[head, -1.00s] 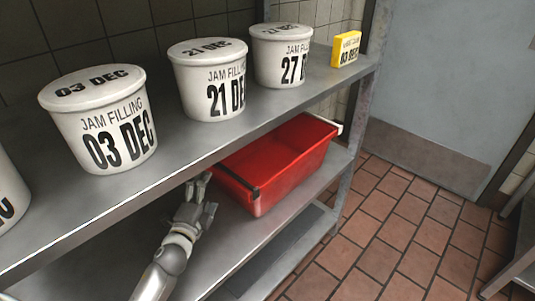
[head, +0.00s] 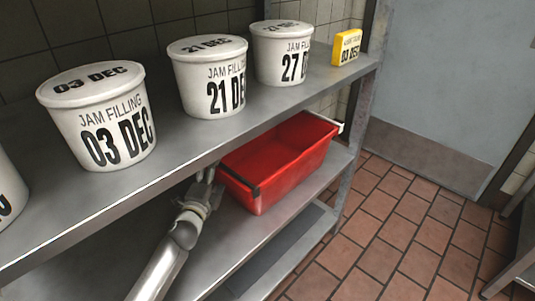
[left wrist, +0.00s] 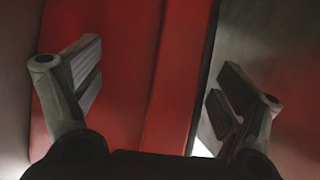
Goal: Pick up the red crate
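The red crate (head: 290,160) sits on the lower metal shelf, under the upper shelf, with a dark strip on its near left end. My left gripper (head: 207,176) is at that near left end, close under the upper shelf's edge. In the left wrist view its two fingers (left wrist: 160,90) are spread apart, with the crate's red surface (left wrist: 125,75) filling the space between and behind them. I cannot tell whether either finger touches the crate. My right gripper is not in view.
The upper shelf (head: 120,190) overhangs the crate's back part and carries white jam filling tubs (head: 97,120) and a yellow date block (head: 346,47). A shelf post (head: 352,150) stands right of the crate.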

